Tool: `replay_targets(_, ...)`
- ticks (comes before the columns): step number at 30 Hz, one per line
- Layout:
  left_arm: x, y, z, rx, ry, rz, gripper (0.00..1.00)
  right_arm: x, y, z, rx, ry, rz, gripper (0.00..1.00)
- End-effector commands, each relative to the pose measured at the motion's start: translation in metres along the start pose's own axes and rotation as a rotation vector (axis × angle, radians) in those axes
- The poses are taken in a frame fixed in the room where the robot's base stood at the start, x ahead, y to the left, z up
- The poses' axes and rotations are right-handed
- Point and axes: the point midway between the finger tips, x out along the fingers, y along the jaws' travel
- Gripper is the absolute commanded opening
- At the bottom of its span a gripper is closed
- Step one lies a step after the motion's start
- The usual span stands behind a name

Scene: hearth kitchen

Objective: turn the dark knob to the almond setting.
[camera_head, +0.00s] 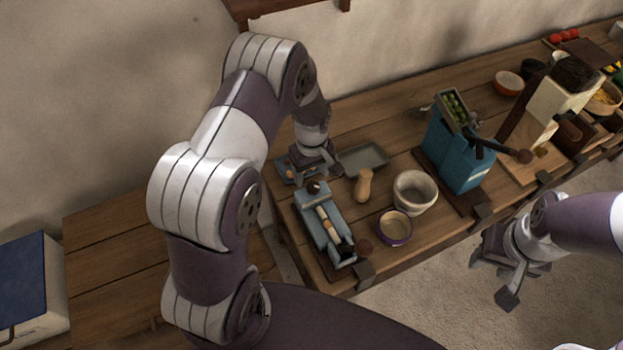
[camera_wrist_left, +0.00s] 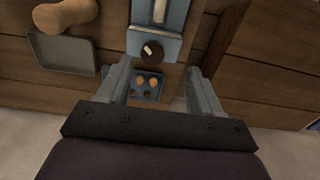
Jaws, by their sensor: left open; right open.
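The dark knob (camera_wrist_left: 152,51) is round with a short pale mark, set slightly slanted on its top. It sits at the end of a blue-grey device (camera_wrist_left: 170,15); in the head view the knob (camera_head: 314,187) is at the device's far end. My left gripper (camera_wrist_left: 158,68) is open and empty. Its two fingers point toward the knob, which appears between and just beyond the fingertips, apart from both. In the head view my left gripper (camera_head: 317,168) hangs over that end. My right gripper (camera_head: 497,274) is open and empty off the counter's front. I cannot make out an almond label.
A small blue tray (camera_wrist_left: 133,98) with several brown nut-like pieces lies beside the knob. A grey tray (camera_head: 380,158), a wooden pestle-like piece (camera_head: 364,186), a pale bowl (camera_head: 414,192), a purple-rimmed bowl (camera_head: 395,228) and a blue grinder (camera_head: 452,155) stand to the right.

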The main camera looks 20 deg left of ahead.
Motion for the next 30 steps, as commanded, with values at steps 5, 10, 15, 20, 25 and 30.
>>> replay_targets(5, 0.036, -0.001, 0.001, 0.001, -0.002, -0.002, 0.65, -0.011, 0.0, -0.002, 0.0, 0.0, 0.0, 0.43)
replay_targets(10, 0.058, 0.0, 0.0, 0.001, 0.001, 0.001, 0.65, -0.015, 0.0, -0.002, 0.0, 0.0, 0.0, 0.43)
replay_targets(15, 0.064, 0.0, 0.0, 0.001, 0.001, 0.001, 0.65, -0.015, 0.0, -0.002, 0.0, 0.0, 0.0, 0.43)
replay_targets(20, 0.064, 0.0, 0.0, 0.001, 0.002, 0.002, 0.65, -0.015, 0.0, -0.002, 0.0, 0.0, 0.0, 0.43)
replay_targets(25, 0.064, 0.001, -0.001, 0.001, 0.002, 0.002, 0.13, -0.015, 0.0, -0.002, 0.0, 0.0, 0.0, 0.43)
replay_targets(30, 0.063, 0.001, -0.001, 0.003, 0.003, 0.003, 0.09, -0.015, 0.0, -0.002, 0.0, 0.0, 0.0, 0.43)
